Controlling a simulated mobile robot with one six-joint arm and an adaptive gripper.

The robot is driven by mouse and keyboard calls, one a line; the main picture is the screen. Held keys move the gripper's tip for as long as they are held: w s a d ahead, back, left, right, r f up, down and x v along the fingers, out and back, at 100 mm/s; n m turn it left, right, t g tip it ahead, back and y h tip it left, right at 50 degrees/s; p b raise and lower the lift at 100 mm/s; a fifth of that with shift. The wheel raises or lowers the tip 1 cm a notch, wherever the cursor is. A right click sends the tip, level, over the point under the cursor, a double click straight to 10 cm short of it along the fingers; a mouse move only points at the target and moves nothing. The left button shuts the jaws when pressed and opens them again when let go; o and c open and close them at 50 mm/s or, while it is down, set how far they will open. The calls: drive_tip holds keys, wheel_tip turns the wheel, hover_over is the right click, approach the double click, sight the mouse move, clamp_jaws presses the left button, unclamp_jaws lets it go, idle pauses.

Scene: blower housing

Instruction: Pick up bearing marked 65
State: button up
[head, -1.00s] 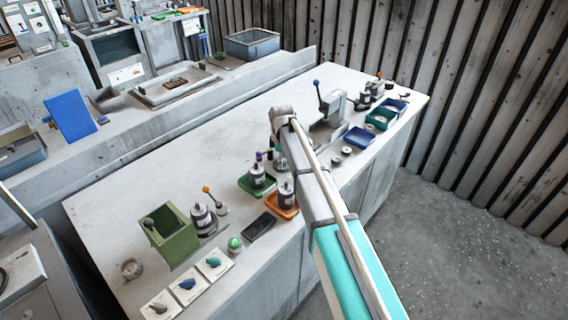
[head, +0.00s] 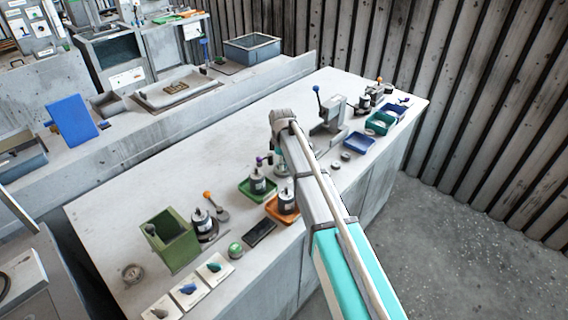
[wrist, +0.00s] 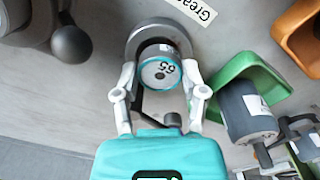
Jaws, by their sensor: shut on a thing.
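The bearing marked 65 (wrist: 161,74) is a short grey cylinder with a teal rim at its near end, in the upper middle of the wrist view. A round grey holder (wrist: 133,45) lies around or just behind its far end; I cannot tell whether they touch. My gripper (wrist: 160,80) has one finger on each side of the bearing and is shut on it. In the head view my gripper is mostly hidden by my arm, over the middle of the bench, and the bearing cannot be made out.
A green tray (head: 245,194) with a dark cylindrical part (head: 258,181) stands close to my gripper. An orange tray (head: 272,211) is nearer the bench's front edge. A lever press (head: 333,112) and blue trays (head: 359,137) stand farther along. The bench's (head: 150,185) back left is clear.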

drive_tip(key=shift+r+p, duration=0.75)
drive_tip(key=shift+r, duration=0.2)
drive_tip(key=s+d+r+p, duration=0.3)
drive_tip(key=s+r+p, duration=0.7)
drive_tip(key=s, duration=0.3)
drive_tip(key=shift+s+d, duration=0.2)
drive_tip(key=shift+s, duration=0.1)
